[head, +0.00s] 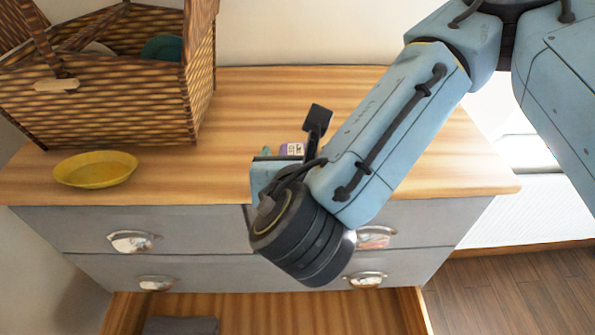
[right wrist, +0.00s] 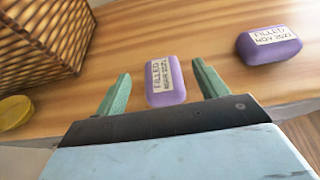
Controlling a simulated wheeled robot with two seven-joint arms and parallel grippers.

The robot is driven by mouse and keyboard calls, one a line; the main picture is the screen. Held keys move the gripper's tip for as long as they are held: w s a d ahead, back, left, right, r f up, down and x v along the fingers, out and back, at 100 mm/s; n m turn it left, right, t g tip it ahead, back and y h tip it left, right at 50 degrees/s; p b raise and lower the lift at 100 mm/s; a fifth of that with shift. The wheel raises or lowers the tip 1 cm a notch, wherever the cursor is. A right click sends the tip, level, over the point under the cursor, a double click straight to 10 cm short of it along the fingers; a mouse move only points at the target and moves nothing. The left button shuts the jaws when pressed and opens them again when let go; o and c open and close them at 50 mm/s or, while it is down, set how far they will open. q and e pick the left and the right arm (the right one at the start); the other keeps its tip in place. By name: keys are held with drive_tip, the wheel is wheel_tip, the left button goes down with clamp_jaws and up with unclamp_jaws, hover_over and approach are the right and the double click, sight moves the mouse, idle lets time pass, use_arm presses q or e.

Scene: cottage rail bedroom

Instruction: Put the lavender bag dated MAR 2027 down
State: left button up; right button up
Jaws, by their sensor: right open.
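The purple lavender bag (right wrist: 166,82) lies on the wooden dresser top between the fingers of my right gripper (right wrist: 161,70) in the right wrist view. Its label reads FILLED and what looks like MAR 2027. The fingers are open, with a gap on each side of the bag. In the head view my right gripper (head: 283,160) is over the dresser's front part, and a small purple and white piece of a bag (head: 292,149) shows behind it. A second purple bag (right wrist: 269,45), labelled FILLED NOV 2027, lies to the right in the wrist view. My left gripper is not in view.
A wicker basket (head: 110,100) stands on the dresser top (head: 225,165) at the left, with a shallow yellow dish (head: 95,169) in front of it. The wood between dish and gripper is clear. Below, a drawer (head: 270,312) is open, with grey cloth (head: 180,326) inside.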

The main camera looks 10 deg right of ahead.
drive_tip(key=v, duration=0.6)
drive_tip(key=shift+s+b, duration=0.25)
drive_tip(key=shift+b, duration=0.15)
drive_tip(key=shift+a, duration=0.1)
